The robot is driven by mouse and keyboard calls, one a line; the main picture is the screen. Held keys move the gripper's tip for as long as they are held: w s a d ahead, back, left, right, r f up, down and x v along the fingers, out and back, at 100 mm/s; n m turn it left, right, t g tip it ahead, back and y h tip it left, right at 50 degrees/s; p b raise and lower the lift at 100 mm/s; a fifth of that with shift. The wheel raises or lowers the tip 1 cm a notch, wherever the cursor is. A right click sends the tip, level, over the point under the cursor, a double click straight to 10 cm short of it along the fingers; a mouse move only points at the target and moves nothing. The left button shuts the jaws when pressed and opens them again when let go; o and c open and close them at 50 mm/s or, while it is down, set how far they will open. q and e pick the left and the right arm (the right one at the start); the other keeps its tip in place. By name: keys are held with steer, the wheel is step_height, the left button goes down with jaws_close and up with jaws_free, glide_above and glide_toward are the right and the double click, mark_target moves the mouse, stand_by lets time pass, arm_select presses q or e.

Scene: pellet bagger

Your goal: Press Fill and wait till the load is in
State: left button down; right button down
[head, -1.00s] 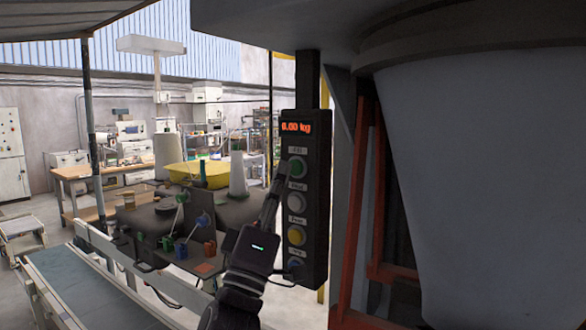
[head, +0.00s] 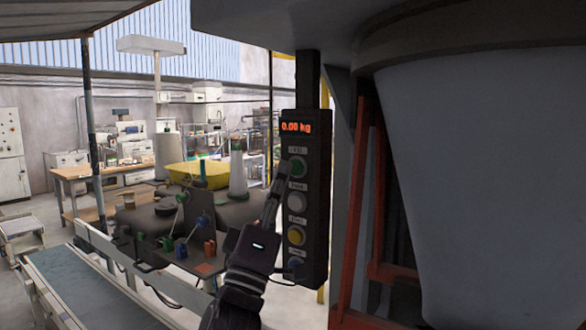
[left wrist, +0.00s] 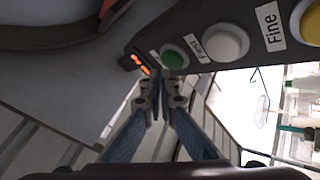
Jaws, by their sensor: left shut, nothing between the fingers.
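The black control box (head: 306,225) hangs in the middle of the head view. Its red display (head: 296,128) reads 0.00 kg. The green Fill button (head: 298,168) is the topmost button; it also shows in the left wrist view (left wrist: 174,57). Below it are a white button (head: 297,201) and a yellow one (head: 297,235), with a blue one (head: 296,264) at the bottom. My left gripper (head: 284,168) is shut and empty, its tips close to the green button. I cannot tell whether they touch it. My right gripper is not in view.
A large grey vessel (head: 480,180) with a red frame (head: 362,200) stands right of the box. A conveyor (head: 85,285) runs at lower left. A sewing-type bench with white cones and a yellow tub (head: 197,174) stands behind my left arm.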

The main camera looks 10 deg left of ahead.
arm_select(q)
steer(key=shift+w+d, duration=0.15)
steer(key=shift+w, duration=0.15)
steer(key=shift+w+d, duration=0.1)
steer(key=shift+w, duration=0.2)
stand_by(0.6)
steer(key=shift+s, duration=0.15)
steer(key=shift+s+a, duration=0.25)
steer(key=shift+s, duration=0.35)
steer(key=shift+s+a+p, duration=0.25)
steer(key=shift+s+a, duration=0.1)
steer(key=shift+s, duration=0.6)
steer(key=shift+s+a+p, duration=0.2)
steer(key=shift+s+a, duration=0.15)
steer(key=shift+s, duration=0.55)
steer(key=shift+s+a+p, duration=0.25)
steer(key=shift+s+a, duration=0.1)
steer(key=shift+s, duration=0.6)
